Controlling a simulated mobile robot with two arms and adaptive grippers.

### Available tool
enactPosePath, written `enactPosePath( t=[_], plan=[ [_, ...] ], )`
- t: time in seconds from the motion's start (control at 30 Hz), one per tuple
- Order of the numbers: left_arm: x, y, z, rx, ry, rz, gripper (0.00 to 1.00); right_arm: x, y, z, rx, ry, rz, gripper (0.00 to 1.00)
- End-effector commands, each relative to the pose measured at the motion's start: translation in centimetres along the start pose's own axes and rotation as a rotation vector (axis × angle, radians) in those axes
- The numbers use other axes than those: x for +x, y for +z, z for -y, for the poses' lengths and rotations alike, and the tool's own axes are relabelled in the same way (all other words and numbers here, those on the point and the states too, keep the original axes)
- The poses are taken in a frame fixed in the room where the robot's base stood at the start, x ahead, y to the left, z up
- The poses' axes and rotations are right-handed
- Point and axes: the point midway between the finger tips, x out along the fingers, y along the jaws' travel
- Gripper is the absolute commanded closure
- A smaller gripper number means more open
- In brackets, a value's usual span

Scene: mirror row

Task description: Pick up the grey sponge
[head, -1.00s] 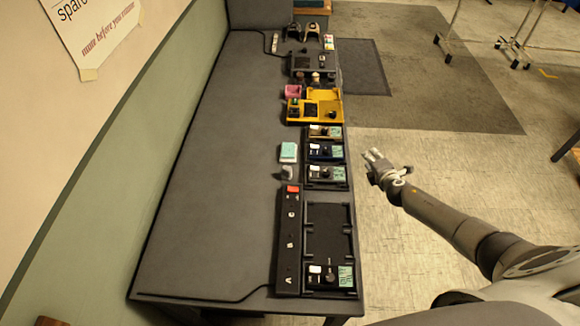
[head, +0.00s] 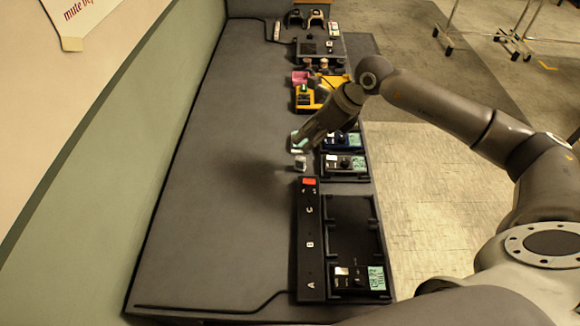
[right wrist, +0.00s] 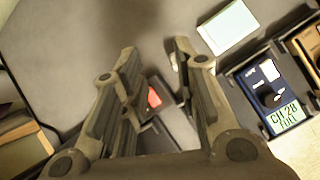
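The small grey sponge (head: 300,163) lies on the dark table beside the inner edge of the trays, just in front of a pale mint pad. My right gripper (head: 304,141) is over the table, pointing down, close to the sponge and partly covering the pad. In the right wrist view its two fingers (right wrist: 155,48) are apart with bare table between the tips. A pale sliver by the right-hand finger may be the sponge; the finger hides the rest. The mint pad (right wrist: 228,27) shows beyond that finger. My left gripper is not in view.
A black strip (head: 311,240) with a red block (head: 309,181) lies in front of the sponge. Trays with labelled boxes (head: 344,166) line the table's right side. A yellow tray (head: 305,97) is farther back. The table's left part (head: 215,190) is clear.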

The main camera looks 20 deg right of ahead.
Motion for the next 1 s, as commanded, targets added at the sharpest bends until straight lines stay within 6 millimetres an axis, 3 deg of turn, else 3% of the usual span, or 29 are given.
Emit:
enactPosePath(
  t=[0.1, 0.27, 1.0],
  plan=[
    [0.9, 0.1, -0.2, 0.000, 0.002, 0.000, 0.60, -0.8, -1.7, 0.3, -0.069, -0.057, -0.090, 0.71],
    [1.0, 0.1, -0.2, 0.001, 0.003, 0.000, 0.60, -1.2, -2.7, 0.6, -0.101, -0.091, -0.144, 0.71],
    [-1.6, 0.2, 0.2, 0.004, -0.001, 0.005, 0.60, 7.8, -3.8, 1.6, -0.099, -0.089, -0.146, 0.71]
  ],
)
